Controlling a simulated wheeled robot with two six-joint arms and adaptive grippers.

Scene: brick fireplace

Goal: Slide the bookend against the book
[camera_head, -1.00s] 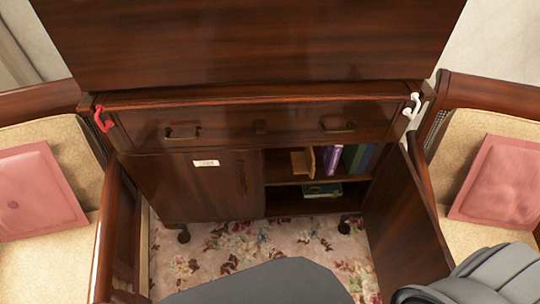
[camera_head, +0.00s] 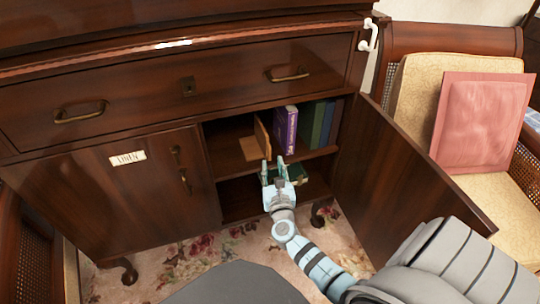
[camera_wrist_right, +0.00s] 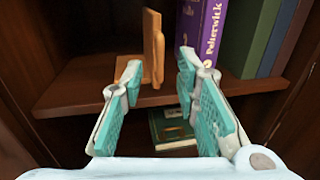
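The wooden bookend (camera_head: 262,138) stands on the upper shelf inside the open cabinet, left of the books. It is L-shaped, with its upright plate on the right and its flat base on the left. It also shows in the right wrist view (camera_wrist_right: 152,45). The purple book (camera_head: 285,130) stands upright to its right, with a gap between them; it also shows in the right wrist view (camera_wrist_right: 202,35). My right gripper (camera_head: 274,166) is open and empty in front of the shelf, below and in front of the bookend. My left gripper is not in view.
Green and dark books (camera_head: 315,123) stand right of the purple book. A green book (camera_head: 295,174) lies on the lower shelf. The open cabinet door (camera_head: 385,180) is at the right of my right arm. The closed left door (camera_head: 115,195) bears a label.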

